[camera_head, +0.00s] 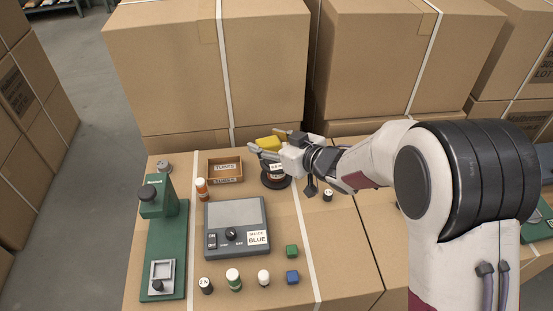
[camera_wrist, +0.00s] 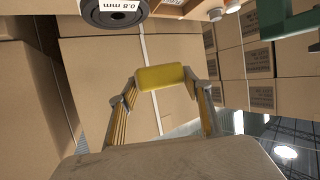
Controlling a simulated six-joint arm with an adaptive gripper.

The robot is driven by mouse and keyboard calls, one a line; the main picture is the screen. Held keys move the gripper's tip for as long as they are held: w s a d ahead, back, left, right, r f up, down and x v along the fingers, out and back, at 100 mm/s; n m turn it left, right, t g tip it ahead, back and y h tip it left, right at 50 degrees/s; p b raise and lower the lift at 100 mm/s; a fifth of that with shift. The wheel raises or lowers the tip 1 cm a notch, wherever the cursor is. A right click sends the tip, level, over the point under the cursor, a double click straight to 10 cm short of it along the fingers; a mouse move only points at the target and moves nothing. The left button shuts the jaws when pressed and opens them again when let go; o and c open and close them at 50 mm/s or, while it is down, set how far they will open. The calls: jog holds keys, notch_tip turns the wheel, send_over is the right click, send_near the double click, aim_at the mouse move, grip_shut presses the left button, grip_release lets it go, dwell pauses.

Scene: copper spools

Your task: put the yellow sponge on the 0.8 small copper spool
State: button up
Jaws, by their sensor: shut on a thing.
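The yellow sponge (camera_head: 268,143) is held by my gripper (camera_head: 271,145) in the head view. The wrist view also shows the sponge (camera_wrist: 161,77) between the two fingertips of my gripper (camera_wrist: 161,84). The dark copper spool (camera_head: 274,180) stands below the gripper, and the gripper partly hides it in the head view. In the wrist view the spool (camera_wrist: 114,14) shows at the top edge with a label reading 0.8 mm, apart from the sponge and cut off by the frame.
A wooden box labelled TUBES (camera_head: 225,171) stands left of the spool. A grey device (camera_head: 237,228), a green press (camera_head: 160,240) and several small bottles and cubes stand nearer the front. Large cardboard boxes (camera_head: 208,65) rise right behind the work surface.

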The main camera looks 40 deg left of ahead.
aim_at(277, 143)
jog(key=w+t, duration=0.1)
jog(key=w+r+m, duration=0.1)
jog(key=w, duration=0.1)
jog(key=w+a+m+t, duration=0.1)
jog(key=shift+w+r+t+h, duration=0.25)
jog(key=shift+w+t+h, duration=0.05)
jog(key=shift+w+h, duration=0.1)
jog(key=shift+f, duration=3.1)
jog(key=shift+f, duration=1.9)
jog(key=shift+f, duration=0.1)
